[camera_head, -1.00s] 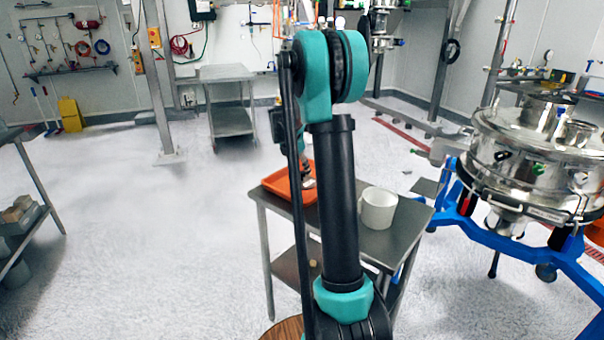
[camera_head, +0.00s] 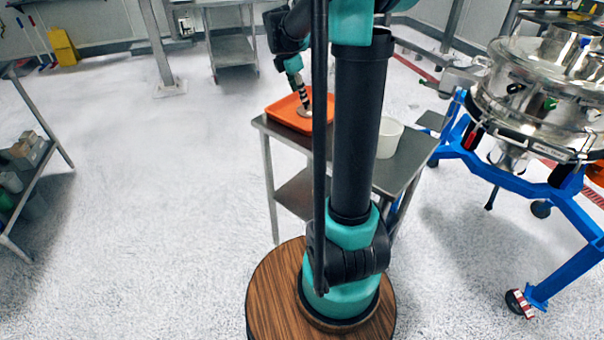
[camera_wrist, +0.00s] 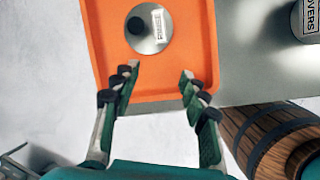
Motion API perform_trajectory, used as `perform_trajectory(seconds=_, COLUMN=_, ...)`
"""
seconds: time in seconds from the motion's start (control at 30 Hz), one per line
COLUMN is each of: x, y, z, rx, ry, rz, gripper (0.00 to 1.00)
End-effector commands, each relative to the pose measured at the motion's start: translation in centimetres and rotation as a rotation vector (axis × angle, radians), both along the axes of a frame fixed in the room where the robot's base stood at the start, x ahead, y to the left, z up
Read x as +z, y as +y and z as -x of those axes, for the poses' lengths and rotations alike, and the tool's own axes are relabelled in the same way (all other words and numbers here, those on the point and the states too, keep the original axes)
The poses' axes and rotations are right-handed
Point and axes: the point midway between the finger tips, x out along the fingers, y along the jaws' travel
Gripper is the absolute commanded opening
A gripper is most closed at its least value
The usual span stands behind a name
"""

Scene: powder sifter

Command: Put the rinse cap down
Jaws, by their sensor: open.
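The rinse cap, a round grey metal piece with a small white label (camera_wrist: 150,30), lies on the orange tray (camera_wrist: 200,60) in the wrist view. The label is too blurred to read surely. My gripper (camera_wrist: 159,71) is open, its two fingers apart with nothing between them. The cap lies just beyond the fingertips in the picture, a little left of their middle. In the head view, my gripper (camera_head: 300,92) points down over the orange tray (camera_head: 285,112), with the cap's metal edge below it. My arm hides part of the tray there.
The tray sits at the left end of a steel table (camera_head: 408,158). A white container (camera_head: 389,137) stands on the table to the right, behind my arm. A container marked "OVERS" (camera_wrist: 309,22) shows in the wrist view. A steel sifter on a blue frame (camera_head: 500,178) stands right.

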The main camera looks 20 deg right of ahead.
Motion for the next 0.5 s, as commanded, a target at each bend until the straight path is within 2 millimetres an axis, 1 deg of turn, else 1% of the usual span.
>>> perform_trajectory(seconds=0.03, x=-1.0, y=0.6, z=2.4, rx=-0.105, ry=-0.040, rz=-0.048, gripper=0.44)
perform_trajectory(seconds=0.27, x=-5.6, y=3.3, z=12.1, rx=-0.652, ry=-0.203, rz=-0.295, gripper=0.44)
perform_trajectory(seconds=0.3, x=-6.5, y=3.7, z=13.9, rx=-0.749, ry=-0.225, rz=-0.339, gripper=0.44)
perform_trajectory(seconds=0.5, x=-11.1, y=5.8, z=22.2, rx=-1.220, ry=-0.303, rz=-0.550, gripper=0.44)
